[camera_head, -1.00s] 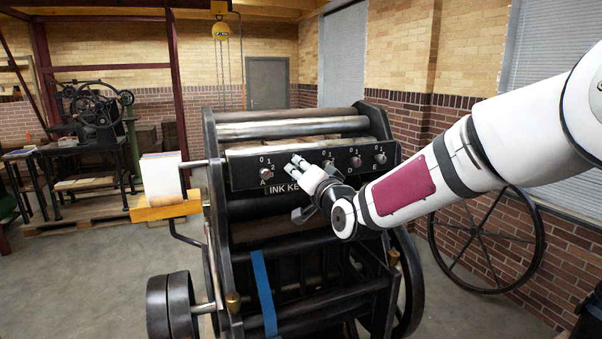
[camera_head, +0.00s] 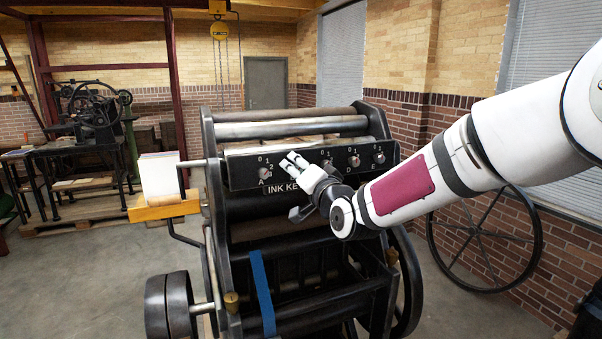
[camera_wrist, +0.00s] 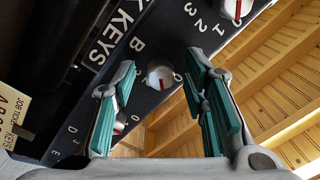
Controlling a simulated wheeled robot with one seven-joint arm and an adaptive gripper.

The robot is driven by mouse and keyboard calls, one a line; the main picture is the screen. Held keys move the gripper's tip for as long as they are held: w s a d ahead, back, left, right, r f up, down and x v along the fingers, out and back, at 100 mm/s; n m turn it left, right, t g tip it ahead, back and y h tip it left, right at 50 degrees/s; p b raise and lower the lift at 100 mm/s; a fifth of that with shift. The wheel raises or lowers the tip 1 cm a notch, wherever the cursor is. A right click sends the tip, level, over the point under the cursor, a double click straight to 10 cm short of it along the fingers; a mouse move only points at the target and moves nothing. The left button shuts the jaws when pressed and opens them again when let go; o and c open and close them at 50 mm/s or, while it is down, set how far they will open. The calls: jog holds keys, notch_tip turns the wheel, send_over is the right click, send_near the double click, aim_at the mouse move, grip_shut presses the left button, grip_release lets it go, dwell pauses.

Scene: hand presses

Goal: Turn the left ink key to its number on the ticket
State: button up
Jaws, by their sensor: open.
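The black ink key panel (camera_head: 300,184) runs across the press, with small round silver keys. The leftmost key, by the letter A (camera_head: 264,173), is uncovered in the head view. My gripper (camera_head: 289,159) is just right of it, its fingers over the panel where key B is hidden. In the wrist view, key B (camera_wrist: 160,73) shows between the two open fingers of my gripper (camera_wrist: 160,68); contact cannot be told. Another key (camera_wrist: 238,7) with a red mark is cut off at the top edge, beside the numbers 1, 2 and 3. The ticket (camera_wrist: 13,108) is partly visible at left, its numbers unreadable.
Keys C (camera_head: 326,165), D (camera_head: 355,161) and E (camera_head: 380,157) lie right of my gripper. Press rollers (camera_head: 290,128) are above the panel. A wooden tray (camera_head: 160,208) with a paper stack (camera_head: 160,177) projects at left. A spoked wheel (camera_head: 485,238) stands at right.

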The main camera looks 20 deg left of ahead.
jog(key=v, duration=1.2)
jog(key=s+d+f+n+g+h, duration=0.15)
jog(key=s+d+h, duration=0.3)
jog(key=d, duration=0.55)
jog(key=s+d+n+g+h, duration=0.15)
jog(key=s+d+h, duration=0.3)
jog(key=d, duration=0.55)
jog(key=s+d+f+g+h, duration=0.1)
jog(key=s+d+g, duration=0.2)
jog(key=s, duration=0.7)
jog(key=s+d+f+g+h, duration=0.1)
jog(key=s+d+f+g, duration=0.1)
jog(key=s+d, duration=0.5)
jog(key=s, duration=0.2)
jog(key=shift+s+d+m+g, duration=0.2)
jog(key=shift+s+m+g, duration=0.2)
